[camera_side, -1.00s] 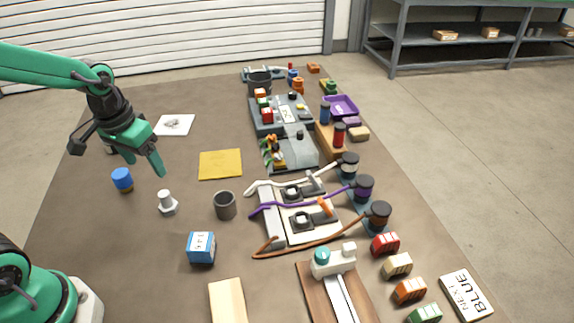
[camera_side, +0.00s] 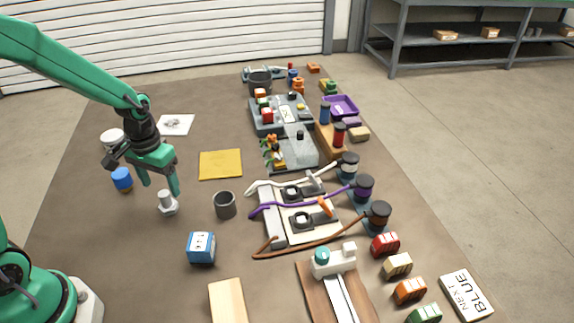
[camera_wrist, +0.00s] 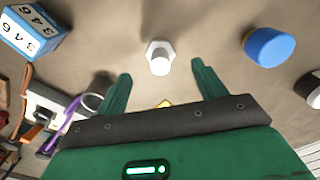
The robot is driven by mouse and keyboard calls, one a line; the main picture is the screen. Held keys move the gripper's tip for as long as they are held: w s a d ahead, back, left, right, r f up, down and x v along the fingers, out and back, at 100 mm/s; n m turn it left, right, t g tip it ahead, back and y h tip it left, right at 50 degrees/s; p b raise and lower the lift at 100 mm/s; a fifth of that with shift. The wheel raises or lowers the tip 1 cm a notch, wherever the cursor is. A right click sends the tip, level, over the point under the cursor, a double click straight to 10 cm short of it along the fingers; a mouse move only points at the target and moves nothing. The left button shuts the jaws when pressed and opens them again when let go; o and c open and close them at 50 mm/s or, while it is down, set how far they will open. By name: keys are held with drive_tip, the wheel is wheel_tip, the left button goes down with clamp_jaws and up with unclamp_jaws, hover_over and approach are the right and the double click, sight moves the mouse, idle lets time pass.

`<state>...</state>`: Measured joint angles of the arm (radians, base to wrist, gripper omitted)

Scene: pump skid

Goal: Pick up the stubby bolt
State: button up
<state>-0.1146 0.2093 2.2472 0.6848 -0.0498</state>
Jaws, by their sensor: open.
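The stubby bolt (camera_side: 167,203) is pale, with a wide hexagonal head resting on the brown table and its short shank pointing up. It also shows in the wrist view (camera_wrist: 160,57), just beyond the fingertips and between their lines. My gripper (camera_side: 161,190) is open and empty, just above and behind the bolt in the side view. In the wrist view my gripper (camera_wrist: 160,72) shows its two green fingers spread apart, one on each side of the bolt. I see no contact with the bolt.
A blue-capped jar (camera_side: 122,179) stands left of the bolt. A grey cup (camera_side: 225,205) stands to its right, and a blue numbered block (camera_side: 201,248) is nearer the front. A yellow sheet (camera_side: 220,164) lies behind. The table right around the bolt is clear.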

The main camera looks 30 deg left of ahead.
sight(164, 193)
drive_tip(key=shift+f, duration=0.75)
drive_tip(key=shift+f, duration=2.6)
drive_tip(key=shift+c, duration=0.4)
drive_tip(key=c, duration=1)
